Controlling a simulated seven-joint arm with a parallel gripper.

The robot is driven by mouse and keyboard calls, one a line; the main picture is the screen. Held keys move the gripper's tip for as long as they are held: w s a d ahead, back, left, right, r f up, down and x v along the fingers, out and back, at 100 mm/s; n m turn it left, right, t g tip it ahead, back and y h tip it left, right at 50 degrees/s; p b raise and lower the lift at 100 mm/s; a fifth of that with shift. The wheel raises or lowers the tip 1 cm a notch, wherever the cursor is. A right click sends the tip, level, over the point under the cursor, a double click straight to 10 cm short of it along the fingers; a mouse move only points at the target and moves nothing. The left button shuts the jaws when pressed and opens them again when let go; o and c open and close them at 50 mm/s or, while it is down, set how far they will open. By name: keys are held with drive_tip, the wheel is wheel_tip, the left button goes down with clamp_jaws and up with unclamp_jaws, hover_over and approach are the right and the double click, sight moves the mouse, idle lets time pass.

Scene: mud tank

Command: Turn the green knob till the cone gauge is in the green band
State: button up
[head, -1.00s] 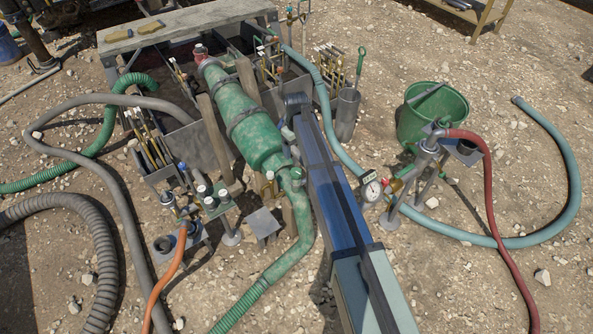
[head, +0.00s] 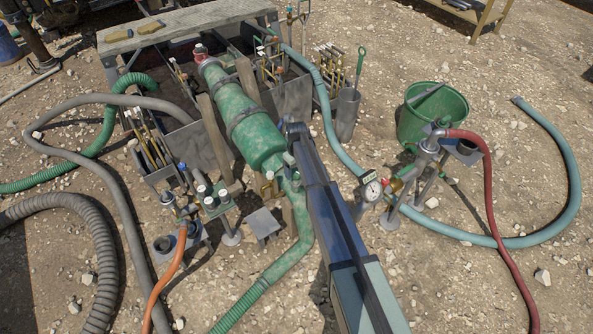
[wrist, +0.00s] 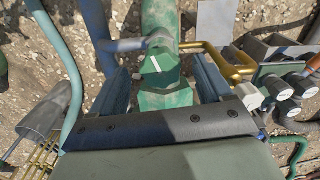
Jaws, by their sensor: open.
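A green faceted knob (wrist: 160,66) with a white line on its top sits on a larger green fitting (wrist: 164,98) in the wrist view. My gripper (wrist: 162,74) is open, with one finger on each side of the knob; I cannot tell whether either touches it. In the head view my arm hides the gripper, above the lower end of the green cone (head: 259,143). A round white-faced gauge (head: 372,191) stands right of my arm, under a small green-and-white plate (head: 370,177). Its needle and bands are too small to read.
A brass pipe (wrist: 228,66) bends close by the right finger in the wrist view. A green bucket (head: 433,112) and a red hose (head: 497,200) are at the right. Hoses cross the gravel.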

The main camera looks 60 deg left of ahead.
drive_tip(key=shift+f, duration=0.65)
drive_tip(key=c, duration=1)
